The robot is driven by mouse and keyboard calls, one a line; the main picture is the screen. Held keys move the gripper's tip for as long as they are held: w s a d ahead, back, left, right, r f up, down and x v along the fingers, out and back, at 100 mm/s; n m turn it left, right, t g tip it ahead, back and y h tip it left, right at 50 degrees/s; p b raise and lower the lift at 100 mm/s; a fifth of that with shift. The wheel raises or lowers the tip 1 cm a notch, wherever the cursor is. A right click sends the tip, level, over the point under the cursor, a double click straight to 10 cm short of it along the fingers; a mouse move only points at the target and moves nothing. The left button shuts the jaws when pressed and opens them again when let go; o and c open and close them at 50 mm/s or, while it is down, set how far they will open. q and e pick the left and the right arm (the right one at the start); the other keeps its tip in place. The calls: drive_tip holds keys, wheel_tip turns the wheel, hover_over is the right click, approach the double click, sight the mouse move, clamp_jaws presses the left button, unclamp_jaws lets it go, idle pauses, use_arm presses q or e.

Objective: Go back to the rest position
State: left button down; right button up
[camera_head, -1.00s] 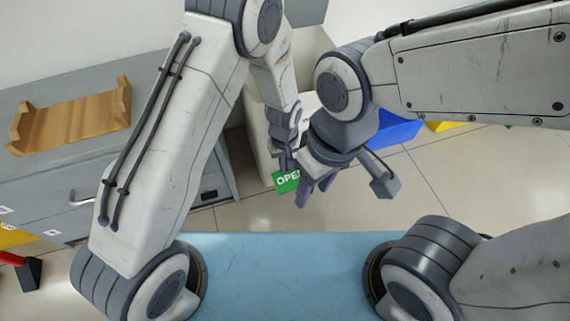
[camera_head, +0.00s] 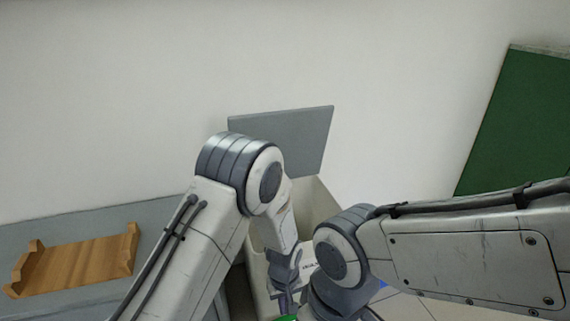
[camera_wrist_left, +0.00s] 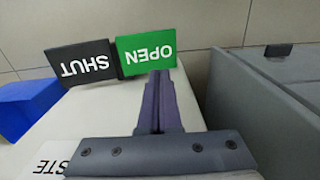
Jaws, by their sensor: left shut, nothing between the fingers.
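My left gripper (camera_head: 286,302) hangs low in the middle of the head view, in front of the white bin. In the left wrist view its two dark fingers (camera_wrist_left: 159,78) are pressed together with nothing between them. Their tips overlap the lower edge of a green OPEN sign (camera_wrist_left: 146,52) in the picture; I cannot tell whether they touch it. My right arm comes in from the right and bends down beside the left gripper. My right gripper's fingers are below the head view's bottom edge.
The white bin (camera_head: 318,205) has a raised grey lid (camera_head: 295,140). A wooden tray (camera_head: 75,266) lies on the grey cabinet (camera_head: 75,222) at left. The left wrist view shows a black SHUT sign (camera_wrist_left: 80,66) and a blue container (camera_wrist_left: 25,107). A green board (camera_head: 520,120) is at right.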

use_arm(q)
wheel_tip(320, 180, up, 12)
drive_tip(key=s+d+m+p, duration=0.1)
drive_tip(key=s+m+p, duration=0.1)
drive_tip(key=p, duration=0.1)
drive_tip(key=s+a+r+m+h+p, duration=0.1)
drive_tip(key=s+a+r+m+p, duration=0.3)
drive_tip(key=s+r, duration=0.7)
drive_tip(key=s+a+r+m+p, duration=0.2)
drive_tip(key=s+r+m+p, duration=0.45)
drive_tip(key=r, duration=0.85)
wheel_tip(320, 180, up, 37)
drive_tip(key=n+p, duration=0.1)
drive_tip(key=p, duration=3.4)
drive_tip(key=shift+s+d+n+p, duration=0.2)
drive_tip(key=shift+s+n+p, duration=0.15)
drive_tip(key=shift+s+p, duration=0.1)
